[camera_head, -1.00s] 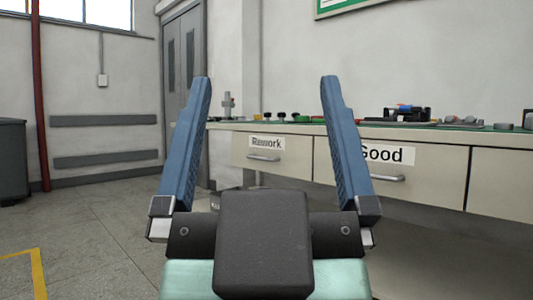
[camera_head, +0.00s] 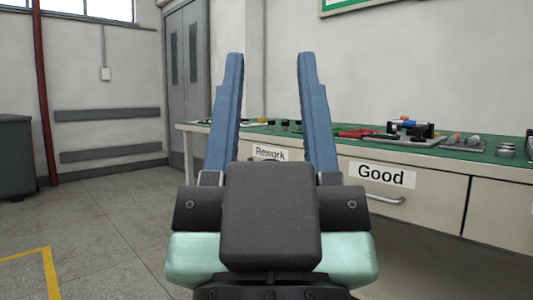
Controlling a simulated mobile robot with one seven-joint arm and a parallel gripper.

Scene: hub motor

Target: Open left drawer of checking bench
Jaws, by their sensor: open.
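The checking bench (camera_head: 455,165) runs along the wall on the right, with a green top and cream drawer fronts. I cannot tell the distance between the fingers and the Rework drawer.
Tools and small parts lie on the bench top, including a black fixture (camera_head: 410,130) and red-handled pliers (camera_head: 356,133). A dark grey cabinet (camera_head: 15,157) stands at the far left. A grey door (camera_head: 187,85) is behind. The floor at left is clear, with a yellow line.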

